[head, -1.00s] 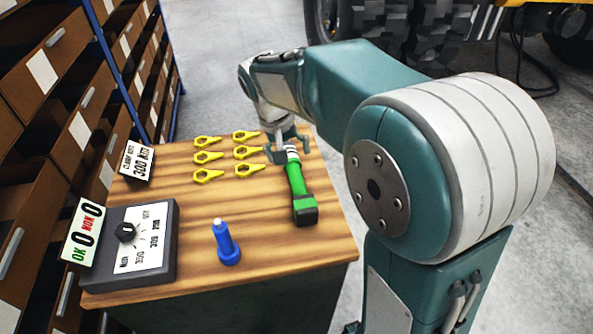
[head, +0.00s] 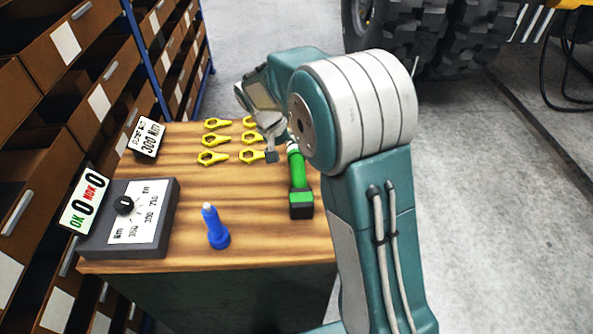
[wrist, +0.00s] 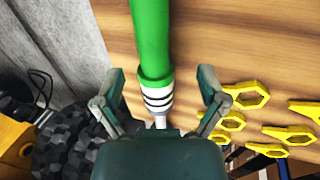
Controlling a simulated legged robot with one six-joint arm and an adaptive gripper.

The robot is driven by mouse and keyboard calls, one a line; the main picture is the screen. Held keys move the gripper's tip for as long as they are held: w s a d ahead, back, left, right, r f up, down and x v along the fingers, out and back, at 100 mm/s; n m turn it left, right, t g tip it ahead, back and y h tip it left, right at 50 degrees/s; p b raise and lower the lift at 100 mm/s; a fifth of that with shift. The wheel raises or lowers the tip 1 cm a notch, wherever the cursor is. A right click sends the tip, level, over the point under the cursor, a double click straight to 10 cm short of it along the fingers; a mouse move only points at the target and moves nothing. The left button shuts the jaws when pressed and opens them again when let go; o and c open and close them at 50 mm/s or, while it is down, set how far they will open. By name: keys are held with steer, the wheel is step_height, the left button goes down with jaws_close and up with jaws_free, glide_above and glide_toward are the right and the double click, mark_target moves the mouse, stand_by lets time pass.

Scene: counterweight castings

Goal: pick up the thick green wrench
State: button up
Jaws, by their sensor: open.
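The thick green wrench (head: 297,172) lies on the wooden table top, its black end towards the near edge. Its far end is hidden behind my arm in the head view. In the wrist view, the green wrench (wrist: 152,40) runs up the picture, with black and white bands at its lower end. My gripper (head: 280,149) is at the wrench's far end, partly hidden by my arm. In the wrist view, my gripper (wrist: 162,76) is open, with one finger on each side of the wrench and gaps visible between. I cannot tell its height above the table.
Several yellow ring-ended pieces (head: 213,157) lie left of the wrench. A blue upright tool (head: 215,228) stands nearer the front. A dark gauge box (head: 165,225) and a 300 Nm sign (head: 147,137) are on the left. Bin shelves (head: 60,100) stand beyond.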

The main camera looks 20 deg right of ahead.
mark_target(295, 166)
steer(key=x, duration=0.6)
steer(key=shift+s+d+f, duration=0.1)
steer(key=shift+s+d, duration=0.2)
steer(key=shift+d, duration=0.1)
steer(key=shift+a, duration=0.1)
steer(key=shift+a, duration=0.1)
steer(key=c, duration=0.4)
jaws_close()
